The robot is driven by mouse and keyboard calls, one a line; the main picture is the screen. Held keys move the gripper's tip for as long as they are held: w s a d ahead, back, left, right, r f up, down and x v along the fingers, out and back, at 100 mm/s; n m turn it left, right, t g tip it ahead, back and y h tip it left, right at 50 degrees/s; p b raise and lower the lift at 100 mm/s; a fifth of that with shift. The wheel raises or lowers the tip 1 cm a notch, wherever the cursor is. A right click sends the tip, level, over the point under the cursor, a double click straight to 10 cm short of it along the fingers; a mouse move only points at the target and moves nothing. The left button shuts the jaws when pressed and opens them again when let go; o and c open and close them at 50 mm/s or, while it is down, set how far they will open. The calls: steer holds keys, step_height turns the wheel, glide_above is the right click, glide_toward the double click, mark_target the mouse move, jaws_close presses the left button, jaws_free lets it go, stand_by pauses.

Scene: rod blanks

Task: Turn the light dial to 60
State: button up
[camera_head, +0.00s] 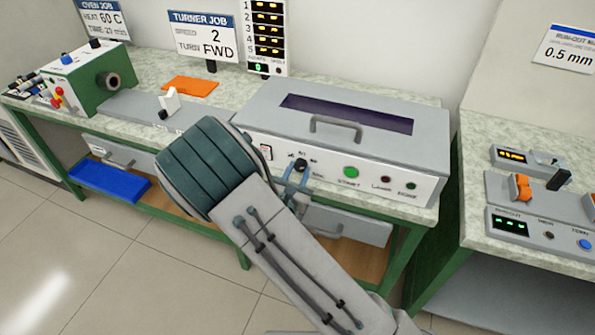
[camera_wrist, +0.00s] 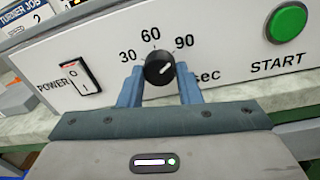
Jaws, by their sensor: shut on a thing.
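In the head view my gripper (camera_head: 295,182) is at the panel, partly hidden by my arm.
A power rocker switch (camera_wrist: 80,77) is left of the dial and a green START button (camera_wrist: 287,22) is right of it. A closed lid with a handle (camera_head: 336,128) tops the machine. A drawer (camera_head: 348,224) is below the bench top.

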steer(key=n+p, duration=0.1)
steer(key=n, duration=0.1)
steer(key=n+p, duration=0.3)
steer(key=shift+r+n+p, duration=0.25)
steer(key=shift+n+p, duration=0.15)
steer(key=n+p, duration=0.3)
steer(key=n, duration=0.1)
steer(key=shift+n+g, duration=0.3)
steer(key=shift+n, duration=0.1)
steer(key=shift+f, duration=0.15)
steer(key=o, duration=1)
steer(key=b+v, duration=0.1)
steer(key=v, duration=1.3)
steer(key=shift+a+b, duration=0.1)
steer(key=shift+b, duration=0.25)
